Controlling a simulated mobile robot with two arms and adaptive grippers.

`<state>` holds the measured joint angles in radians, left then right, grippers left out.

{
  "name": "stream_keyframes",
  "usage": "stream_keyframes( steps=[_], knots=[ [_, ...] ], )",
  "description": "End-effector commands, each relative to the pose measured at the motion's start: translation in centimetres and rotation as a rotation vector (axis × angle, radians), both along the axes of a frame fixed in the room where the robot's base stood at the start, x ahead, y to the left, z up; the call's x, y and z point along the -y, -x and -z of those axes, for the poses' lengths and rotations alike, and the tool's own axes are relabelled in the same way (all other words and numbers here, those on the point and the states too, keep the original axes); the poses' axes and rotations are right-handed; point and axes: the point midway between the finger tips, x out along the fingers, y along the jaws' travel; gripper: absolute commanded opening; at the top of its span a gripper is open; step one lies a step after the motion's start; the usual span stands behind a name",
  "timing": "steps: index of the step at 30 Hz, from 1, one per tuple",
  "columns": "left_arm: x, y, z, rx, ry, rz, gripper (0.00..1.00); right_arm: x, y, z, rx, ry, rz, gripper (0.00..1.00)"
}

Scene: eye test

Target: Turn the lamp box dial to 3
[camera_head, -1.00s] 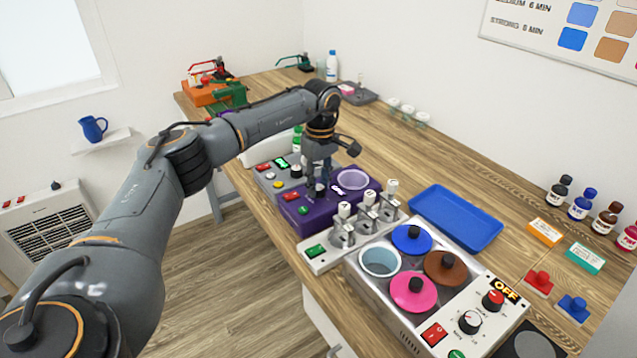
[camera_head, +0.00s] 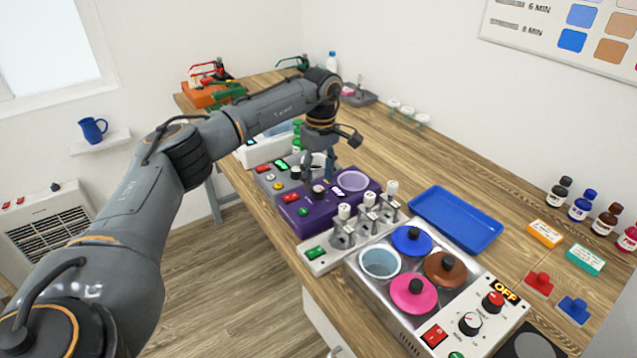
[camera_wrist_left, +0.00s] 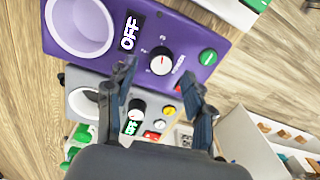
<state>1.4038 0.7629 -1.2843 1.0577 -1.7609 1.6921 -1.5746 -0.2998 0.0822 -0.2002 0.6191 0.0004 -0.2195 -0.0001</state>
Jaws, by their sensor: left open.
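The purple lamp box (camera_head: 300,213) stands on the bench with a round pale window and a black-and-white dial (camera_head: 319,191). My left gripper (camera_head: 318,176) is open and empty just above the dial. In the left wrist view its fingertips (camera_wrist_left: 160,78) are spread to either side, with the dial slightly beyond them. My right gripper is not in view.
A grey box (camera_head: 270,181) with knobs and buttons stands close behind the purple one. A white rack (camera_head: 318,261) with several capped holders stands in front, beside a pot warmer (camera_head: 408,318) with coloured lids. A blue tray (camera_head: 456,218) lies to the right.

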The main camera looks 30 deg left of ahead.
Motion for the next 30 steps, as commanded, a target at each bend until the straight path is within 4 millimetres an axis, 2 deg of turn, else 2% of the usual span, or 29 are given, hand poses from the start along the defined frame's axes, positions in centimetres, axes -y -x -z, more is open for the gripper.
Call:
stream_keyframes(
  steps=[1, 6, 12, 18, 30],
  knots=[
    [0.0, -0.2, -1.3, 0.005, 0.000, 0.000, 0.53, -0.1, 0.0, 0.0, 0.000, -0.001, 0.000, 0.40],
    [0.1, -0.3, -5.0, 0.004, 0.001, 0.000, 0.53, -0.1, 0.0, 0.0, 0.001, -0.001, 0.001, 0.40],
    [0.1, -0.4, -8.2, 0.003, 0.001, 0.000, 0.53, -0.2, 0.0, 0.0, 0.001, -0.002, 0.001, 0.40],
    [0.1, -0.3, -9.4, 0.002, 0.002, 0.000, 0.53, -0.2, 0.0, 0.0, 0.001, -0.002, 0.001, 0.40],
    [0.1, -0.3, -9.4, 0.001, 0.001, 0.001, 0.53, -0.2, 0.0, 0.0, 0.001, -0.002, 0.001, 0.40]
  ],
)
